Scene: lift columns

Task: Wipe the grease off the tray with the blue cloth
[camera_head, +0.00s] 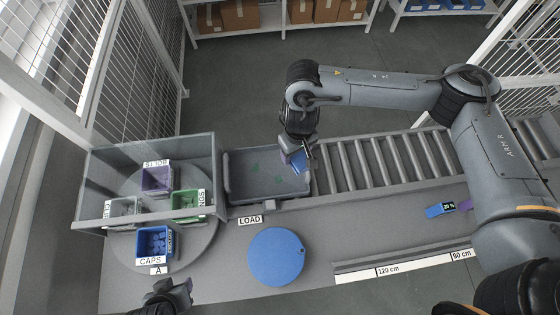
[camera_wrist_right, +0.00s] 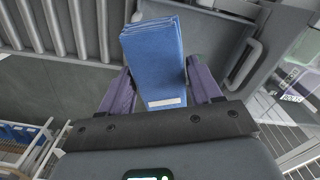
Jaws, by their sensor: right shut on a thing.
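The grey tray (camera_head: 236,190) sits at the left end of the roller conveyor, behind the LOAD label. My right gripper (camera_head: 297,156) is shut on the folded blue cloth (camera_head: 301,163) over the tray's right end. In the wrist view the cloth (camera_wrist_right: 154,65) stands out between the two purple fingers. I cannot tell whether the cloth touches the tray. My left gripper (camera_head: 172,290) is at the bottom left, away from the tray; its jaw opening is unclear.
A turntable (camera_head: 195,245) with several labelled bins stands left of the tray, partly behind a clear guard (camera_head: 90,170). A round blue disc (camera_head: 277,256) lies in front. The rollers (camera_head: 385,160) are empty. A blue handheld device (camera_head: 440,210) lies at the right.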

